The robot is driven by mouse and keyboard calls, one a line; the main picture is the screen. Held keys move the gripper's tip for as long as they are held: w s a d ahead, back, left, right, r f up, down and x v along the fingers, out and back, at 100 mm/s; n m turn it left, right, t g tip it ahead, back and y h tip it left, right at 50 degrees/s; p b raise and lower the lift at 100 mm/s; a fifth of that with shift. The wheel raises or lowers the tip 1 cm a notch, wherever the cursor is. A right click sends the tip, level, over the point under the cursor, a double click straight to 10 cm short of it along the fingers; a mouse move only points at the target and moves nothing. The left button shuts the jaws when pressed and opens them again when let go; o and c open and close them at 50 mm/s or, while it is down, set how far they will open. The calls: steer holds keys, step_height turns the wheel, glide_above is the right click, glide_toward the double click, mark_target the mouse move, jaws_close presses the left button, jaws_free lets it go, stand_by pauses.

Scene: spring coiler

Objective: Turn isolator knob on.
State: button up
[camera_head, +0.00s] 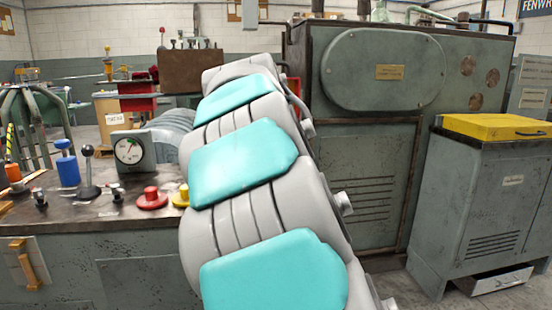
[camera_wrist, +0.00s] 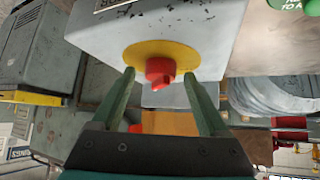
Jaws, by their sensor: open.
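The isolator knob (camera_wrist: 160,70) is red and sits on a round yellow plate (camera_wrist: 182,50) on a pale grey box (camera_wrist: 215,25) in the wrist view. My gripper (camera_wrist: 158,77) is open, with one dark green finger to each side of the knob. Gaps show between the knob and both fingertips, and nothing is held. How deep the knob lies between the fingers is unclear. In the head view my arm hides the gripper, and I cannot make out the knob there.
A bench (camera_head: 130,225) at left carries a dial gauge (camera_head: 129,151), a black-knobbed lever (camera_head: 88,170), a blue cylinder (camera_head: 67,168) and a red button (camera_head: 151,199). A big green machine (camera_head: 380,130) stands behind my arm. A yellow-topped cabinet (camera_head: 490,190) is at right.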

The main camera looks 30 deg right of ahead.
steer(key=shift+r, duration=0.1)
steer(key=v, duration=0.7)
steer(key=shift+s+a+r, duration=0.15)
steer(key=shift+s+a, duration=0.05)
